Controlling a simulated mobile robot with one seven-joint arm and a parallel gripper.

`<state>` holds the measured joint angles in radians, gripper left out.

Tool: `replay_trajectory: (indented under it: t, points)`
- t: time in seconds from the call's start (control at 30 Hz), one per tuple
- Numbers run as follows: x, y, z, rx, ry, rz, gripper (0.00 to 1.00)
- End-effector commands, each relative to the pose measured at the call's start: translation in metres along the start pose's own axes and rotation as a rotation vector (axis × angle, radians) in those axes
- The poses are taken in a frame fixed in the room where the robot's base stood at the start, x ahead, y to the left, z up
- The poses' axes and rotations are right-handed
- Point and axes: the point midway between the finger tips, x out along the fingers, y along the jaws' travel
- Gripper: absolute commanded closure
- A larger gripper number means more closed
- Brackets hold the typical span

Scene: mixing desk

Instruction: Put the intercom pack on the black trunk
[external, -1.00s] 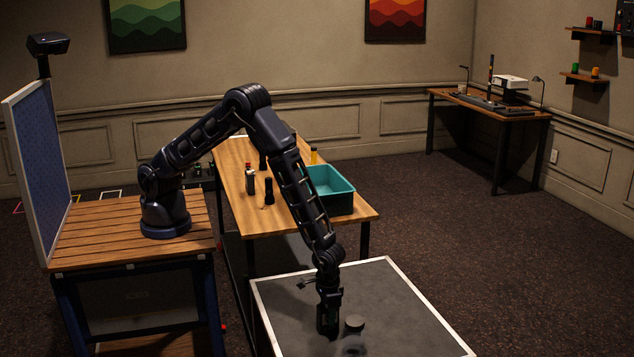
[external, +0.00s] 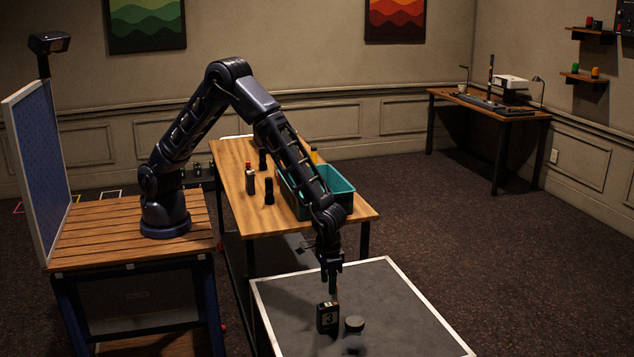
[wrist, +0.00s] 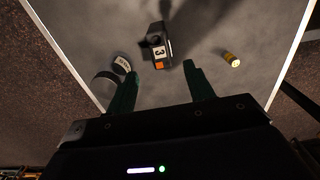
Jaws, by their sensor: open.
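The intercom pack (external: 328,317) is a small black box with a white label marked 3. It stands on the grey top of the black trunk (external: 290,300), which has a pale edge. In the wrist view the pack (wrist: 160,48) shows its label and an orange patch, and lies beyond the fingertips, between their lines. My gripper (external: 333,283) is above the pack, apart from it. In the wrist view my gripper (wrist: 160,80) has its two green fingers spread, with nothing between them.
A dark round roll (external: 354,324) stands close to the right of the pack on the trunk. Behind, a wooden table (external: 235,175) carries a teal bin (external: 339,190) and several small bottles.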

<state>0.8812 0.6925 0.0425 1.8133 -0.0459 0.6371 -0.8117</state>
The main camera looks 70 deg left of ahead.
Motion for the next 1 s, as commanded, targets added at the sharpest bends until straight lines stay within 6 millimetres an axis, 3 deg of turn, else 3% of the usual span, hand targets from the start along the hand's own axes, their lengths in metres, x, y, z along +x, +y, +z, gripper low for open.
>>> replay_trajectory:
  t: [0.17, 0.27, 0.6, 0.8, 1.0]
  points:
    - [-0.027, -0.019, -0.011, -0.006, 0.011, 0.014, 0.47]
    - [-0.060, -0.044, -0.022, -0.008, 0.023, 0.028, 0.47]
    - [-0.176, -0.156, -0.039, -0.009, 0.077, 0.071, 0.47]
    - [-0.232, -0.224, -0.032, -0.009, 0.115, 0.088, 0.47]
    - [-0.280, -0.290, -0.011, -0.007, 0.156, 0.097, 0.47]
